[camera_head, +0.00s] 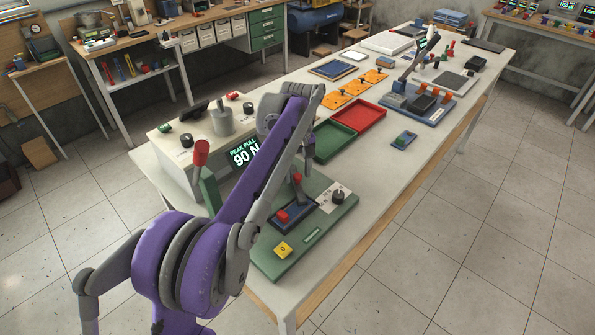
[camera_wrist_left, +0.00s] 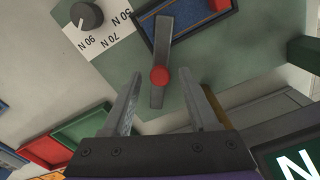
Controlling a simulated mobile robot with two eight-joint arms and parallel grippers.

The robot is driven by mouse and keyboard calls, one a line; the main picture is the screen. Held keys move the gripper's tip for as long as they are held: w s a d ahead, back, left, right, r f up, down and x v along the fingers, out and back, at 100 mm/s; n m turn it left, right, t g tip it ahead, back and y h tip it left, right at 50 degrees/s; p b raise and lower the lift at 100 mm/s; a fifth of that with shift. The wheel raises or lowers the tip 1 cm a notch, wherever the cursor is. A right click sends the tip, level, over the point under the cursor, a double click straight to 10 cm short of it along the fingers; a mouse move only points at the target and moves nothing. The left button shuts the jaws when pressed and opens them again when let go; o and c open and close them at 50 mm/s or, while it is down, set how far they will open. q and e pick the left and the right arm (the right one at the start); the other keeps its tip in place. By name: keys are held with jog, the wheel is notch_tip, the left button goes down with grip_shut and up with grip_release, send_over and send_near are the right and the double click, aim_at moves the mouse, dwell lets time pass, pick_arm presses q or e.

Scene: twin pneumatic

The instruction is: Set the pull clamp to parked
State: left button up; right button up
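The pull tester's green base (camera_head: 328,218) lies at the near end of the table. On it a grey lever with a red knob (camera_head: 297,177) stands up from a dark blue-framed plate (camera_head: 309,211), where a red block (camera_head: 283,215) also shows. I take this lever for the pull clamp. In the left wrist view the lever's red knob (camera_wrist_left: 160,76) appears between the fingers of my left gripper (camera_wrist_left: 168,84), which is open and not closed on it. My right gripper is not in view.
A black dial (camera_wrist_left: 86,15) sits on a white force scale beside the plate. A yellow button (camera_head: 283,250) is on the near part of the base. A red-handled lever (camera_head: 201,152) stands left. Red (camera_head: 358,115) and green trays (camera_head: 332,140) lie behind.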

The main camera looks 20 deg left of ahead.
pick_arm(q)
grip_shut()
dwell(1.2)
